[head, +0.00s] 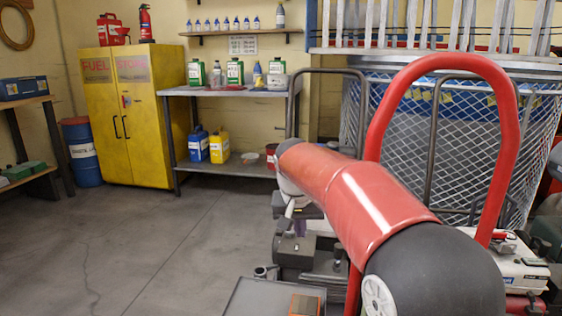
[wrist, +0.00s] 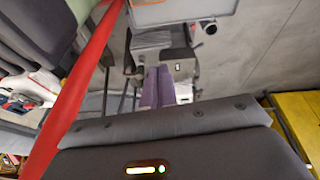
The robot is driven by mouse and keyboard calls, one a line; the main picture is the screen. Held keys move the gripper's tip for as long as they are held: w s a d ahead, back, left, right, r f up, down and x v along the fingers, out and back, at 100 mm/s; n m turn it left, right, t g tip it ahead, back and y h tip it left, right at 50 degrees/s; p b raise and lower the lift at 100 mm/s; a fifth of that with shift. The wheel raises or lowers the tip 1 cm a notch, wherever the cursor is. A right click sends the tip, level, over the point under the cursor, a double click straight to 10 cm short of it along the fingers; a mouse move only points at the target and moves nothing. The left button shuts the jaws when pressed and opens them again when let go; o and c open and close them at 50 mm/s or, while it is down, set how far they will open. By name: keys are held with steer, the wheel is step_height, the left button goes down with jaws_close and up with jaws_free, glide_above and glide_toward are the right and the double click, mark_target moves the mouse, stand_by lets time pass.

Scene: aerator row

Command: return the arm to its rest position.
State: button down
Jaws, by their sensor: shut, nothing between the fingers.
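My gripper (wrist: 156,88) shows in the wrist view as two purple fingers lying side by side, shut with nothing between them. In the head view my red arm reaches forward from the lower right and hides most of the gripper. The fingers point toward grey machine parts and a light grey tray at the top of the wrist view; I cannot tell how far apart they are.
A red tubular hoop (head: 505,150) rises close beside my arm, with a wire-mesh bin (head: 400,125) behind it. A shelf bench (head: 230,168) and yellow cabinet (head: 135,120) stand along the back wall. The concrete floor (head: 150,240) at left is clear.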

steer(key=s+d+t+y, duration=0.1)
steer(key=s+d, duration=0.4)
steer(key=s, duration=0.6)
steer(key=s+d, duration=0.5)
steer(key=s, duration=0.6)
steer(key=s+f+n+t, duration=0.1)
steer(key=s+f, duration=0.3)
steer(key=s, duration=0.4)
steer(key=shift+s+d+f, duration=0.3)
steer(key=shift+d, duration=0.1)
steer(key=shift+f, duration=0.1)
